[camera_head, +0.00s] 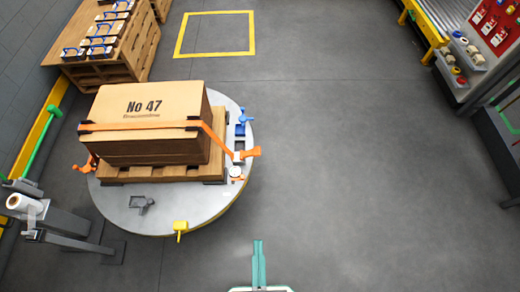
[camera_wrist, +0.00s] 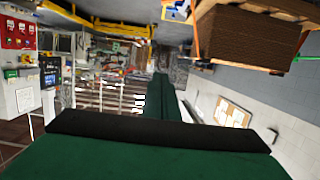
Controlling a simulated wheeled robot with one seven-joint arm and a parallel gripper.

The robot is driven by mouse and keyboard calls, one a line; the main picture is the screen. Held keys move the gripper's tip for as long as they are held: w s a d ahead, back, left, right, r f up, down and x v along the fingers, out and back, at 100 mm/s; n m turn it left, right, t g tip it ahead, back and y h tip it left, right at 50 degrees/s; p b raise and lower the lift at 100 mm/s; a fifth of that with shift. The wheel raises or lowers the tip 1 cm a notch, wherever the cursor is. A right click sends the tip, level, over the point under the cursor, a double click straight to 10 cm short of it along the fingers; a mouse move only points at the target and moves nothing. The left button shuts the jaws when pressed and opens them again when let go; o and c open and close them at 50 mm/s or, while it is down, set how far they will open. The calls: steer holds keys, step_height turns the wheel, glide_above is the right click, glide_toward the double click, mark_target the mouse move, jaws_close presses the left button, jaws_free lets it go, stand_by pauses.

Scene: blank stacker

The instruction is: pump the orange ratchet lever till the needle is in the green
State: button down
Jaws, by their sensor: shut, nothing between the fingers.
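My gripper (camera_head: 258,243) is at the bottom middle, off the turntable, below and apart from the lever. Its teal fingers are together and empty. The shut fingers also show in the wrist view (camera_wrist: 160,85), where the lever cannot be made out.
A blue clamp (camera_head: 241,122) stands above the lever, a yellow one (camera_head: 180,228) at the turntable's lower edge. The box rests on a wooden pallet (camera_head: 168,172). A post with a white roll (camera_head: 18,203) is at left. The floor right of the turntable is clear.

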steer(key=w+f+h, duration=0.2)
steer(key=w+f, duration=1.2)
steer(key=w+a+f+n, duration=0.1)
steer(key=w+f, duration=0.3)
steer(key=w, duration=0.6)
steer(key=w+a+f+n, duration=0.2)
steer(key=w+f, duration=0.2)
steer(key=w, duration=0.7)
steer(key=shift+f+n, duration=0.25)
steer(key=shift+n, duration=0.15)
steer(key=shift+d, duration=0.2)
